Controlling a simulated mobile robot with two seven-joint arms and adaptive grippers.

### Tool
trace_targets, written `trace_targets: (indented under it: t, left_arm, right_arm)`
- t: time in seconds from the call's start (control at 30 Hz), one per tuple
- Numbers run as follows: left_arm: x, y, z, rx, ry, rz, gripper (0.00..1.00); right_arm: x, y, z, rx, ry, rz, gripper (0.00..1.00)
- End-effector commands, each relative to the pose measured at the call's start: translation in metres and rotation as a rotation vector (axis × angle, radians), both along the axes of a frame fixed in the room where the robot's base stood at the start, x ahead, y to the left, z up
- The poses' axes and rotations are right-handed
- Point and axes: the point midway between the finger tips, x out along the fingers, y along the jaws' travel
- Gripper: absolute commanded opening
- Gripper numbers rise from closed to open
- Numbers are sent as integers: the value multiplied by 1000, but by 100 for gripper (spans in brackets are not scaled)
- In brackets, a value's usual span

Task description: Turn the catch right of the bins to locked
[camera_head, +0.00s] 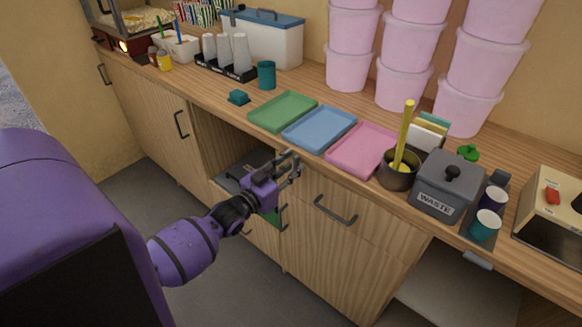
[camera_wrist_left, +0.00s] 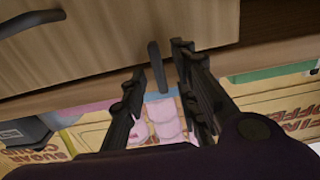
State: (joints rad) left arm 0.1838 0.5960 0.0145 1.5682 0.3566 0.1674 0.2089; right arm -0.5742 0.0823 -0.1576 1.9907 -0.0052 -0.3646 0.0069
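My left gripper (camera_head: 291,165) is in front of the cabinet below the counter, at the upper edge between the open compartment and the drawer. In the left wrist view its two dark fingers (camera_wrist_left: 160,66) are apart. A dark upright bar (camera_wrist_left: 156,68), apparently the catch lever, stands between the fingertips against the wooden front edge. I cannot tell whether the fingers touch it. In the head view the catch is not distinguishable behind the gripper. My right gripper is in neither view.
A drawer handle (camera_head: 335,211) projects right of the gripper. Above are green (camera_head: 262,123), blue (camera_head: 341,140) and pink (camera_head: 342,166) trays, a dark pot (camera_head: 397,180) with a yellow stick and a grey WASTE bin (camera_head: 432,203). The floor in front is clear.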

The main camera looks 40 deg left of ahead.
Motion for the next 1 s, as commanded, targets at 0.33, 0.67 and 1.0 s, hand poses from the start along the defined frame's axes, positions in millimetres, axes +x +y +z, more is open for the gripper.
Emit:
trace_targets:
  t: [0.33,0.67,1.0]
  left_arm:
    - [-58,5,-2,0,5,1,28]
    - [-112,9,-1,0,1,1,28]
    - [-119,9,0,0,0,0,28]
  right_arm:
    - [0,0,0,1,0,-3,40]
    - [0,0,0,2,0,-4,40]
    - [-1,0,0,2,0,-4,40]
